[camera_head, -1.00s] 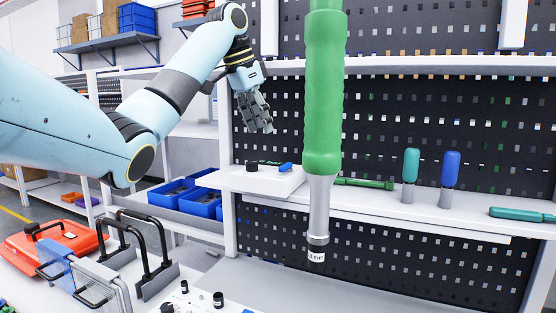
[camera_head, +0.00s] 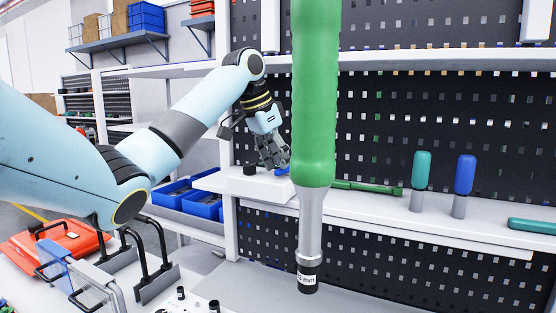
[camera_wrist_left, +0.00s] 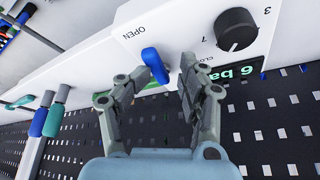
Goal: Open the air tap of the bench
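The air tap is a small blue lever (camera_wrist_left: 154,64) on a white box (camera_wrist_left: 185,30), seen in the left wrist view. The word OPEN is printed to its upper left, and a partly hidden label starting CLO is to its right. My left gripper (camera_wrist_left: 165,72) is open, with one finger on each side of the lever's lower end. I cannot tell whether either finger touches it. In the head view my left gripper (camera_head: 275,160) is just above the white box (camera_head: 262,188), and the blue lever (camera_head: 283,171) is partly hidden. My right gripper is not in view.
A black knob (camera_wrist_left: 236,30) and a green display reading 6 ba (camera_wrist_left: 237,80) are on the box. A large green-handled tool (camera_head: 315,100) hangs upright in the foreground. Teal (camera_head: 421,175) and blue (camera_head: 463,175) handled tools stand on the shelf to the right.

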